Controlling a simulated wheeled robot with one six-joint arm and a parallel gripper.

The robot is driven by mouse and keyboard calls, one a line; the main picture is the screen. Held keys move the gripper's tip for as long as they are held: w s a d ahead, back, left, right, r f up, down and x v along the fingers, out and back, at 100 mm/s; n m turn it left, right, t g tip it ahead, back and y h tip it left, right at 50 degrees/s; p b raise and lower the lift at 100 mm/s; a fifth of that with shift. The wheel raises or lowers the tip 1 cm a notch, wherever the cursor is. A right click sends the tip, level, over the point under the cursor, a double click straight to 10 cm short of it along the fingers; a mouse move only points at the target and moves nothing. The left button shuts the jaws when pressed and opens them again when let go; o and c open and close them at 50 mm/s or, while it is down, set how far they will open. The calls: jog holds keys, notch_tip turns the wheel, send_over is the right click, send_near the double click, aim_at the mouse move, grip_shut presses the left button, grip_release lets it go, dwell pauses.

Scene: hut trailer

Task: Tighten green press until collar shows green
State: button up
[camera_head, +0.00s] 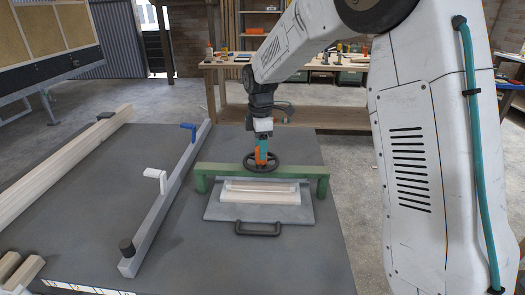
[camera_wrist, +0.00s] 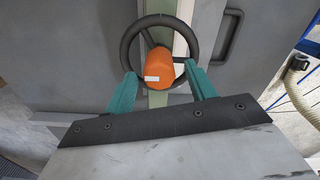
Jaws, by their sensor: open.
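The green press (camera_head: 215,170) is a green beam on two legs, standing over a grey plate (camera_head: 225,210) with a pale wooden piece (camera_head: 258,191) under it. A dark handwheel (camera_head: 247,162) sits on top of the beam; it also shows in the wrist view (camera_wrist: 128,42). An orange hub (camera_wrist: 160,66) with a small white label rises at the wheel's middle. My gripper (camera_head: 262,148) points down over it, its teal fingers open on either side of the hub. Whether they touch it I cannot tell. No green collar can be made out.
A grey bar clamp with a white crank (camera_head: 157,178) and a blue crank (camera_head: 188,129) lies left of the press on the grey table (camera_head: 95,225). Long timbers (camera_head: 60,160) lie farther left. A black handle (camera_head: 258,233) is on the plate's front. A workbench (camera_head: 225,75) stands behind.

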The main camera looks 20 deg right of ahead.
jog(key=shift+f, duration=1)
jog(key=c, duration=1)
jog(key=shift+o, duration=0.2)
jog(key=shift+d, duration=0.25)
jog(key=shift+a, duration=0.15)
jog(key=shift+m, duration=0.4)
